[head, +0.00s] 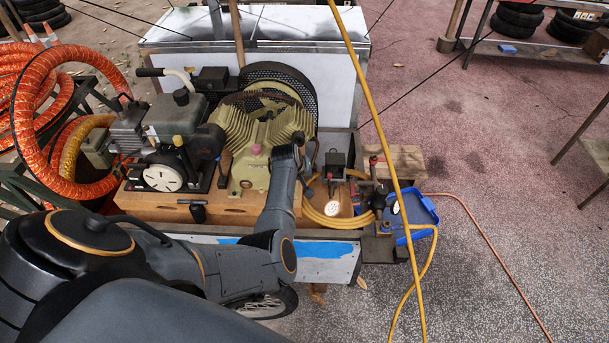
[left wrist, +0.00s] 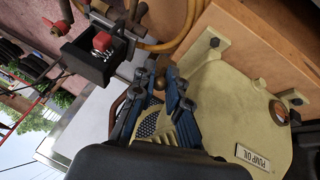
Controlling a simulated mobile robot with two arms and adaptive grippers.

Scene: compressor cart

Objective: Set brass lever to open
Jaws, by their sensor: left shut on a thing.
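My left arm reaches over the cart from the lower left in the head view. Its gripper (head: 304,160) is beside the cream pump block (head: 252,150), near the hose fittings. In the left wrist view my left gripper (left wrist: 158,78) has its fingertips close together on a small part between them. That part is most likely the brass lever, but the fingers hide most of it, so its angle cannot be told. A brass-coloured fitting (left wrist: 141,12) shows above the fingers in that view. My right gripper is not in view.
A black box with a red knob (left wrist: 107,45) is close to the fingers. A coiled yellow hose (head: 335,213) and a dark valve assembly with a gauge (head: 378,195) stand to the right. A tan tank marked "PUMP OIL" (left wrist: 235,110) flanks the gripper. Open floor lies right.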

